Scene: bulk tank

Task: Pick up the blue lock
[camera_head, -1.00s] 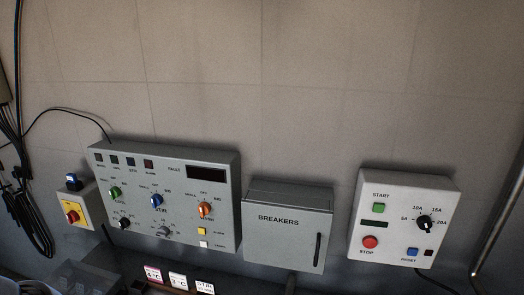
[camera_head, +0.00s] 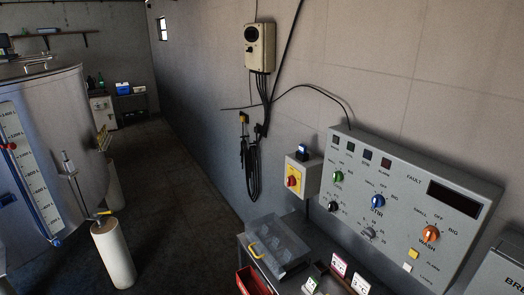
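A small blue object that looks like the blue lock (camera_head: 303,149) sits on top of a small grey switch box (camera_head: 311,180) on the right wall. It is too small to make out its shackle. The box has a yellow plate with a red rotary knob (camera_head: 291,181). Neither of my grippers is in view.
A grey control panel (camera_head: 400,263) is on the wall right of the switch box. Below stands a table with a clear-lidded box (camera_head: 277,249), a red bin (camera_head: 254,281) and small tags (camera_head: 338,265). A large tank (camera_head: 80,120) and white cylinder (camera_head: 113,255) stand left. The floor between is clear.

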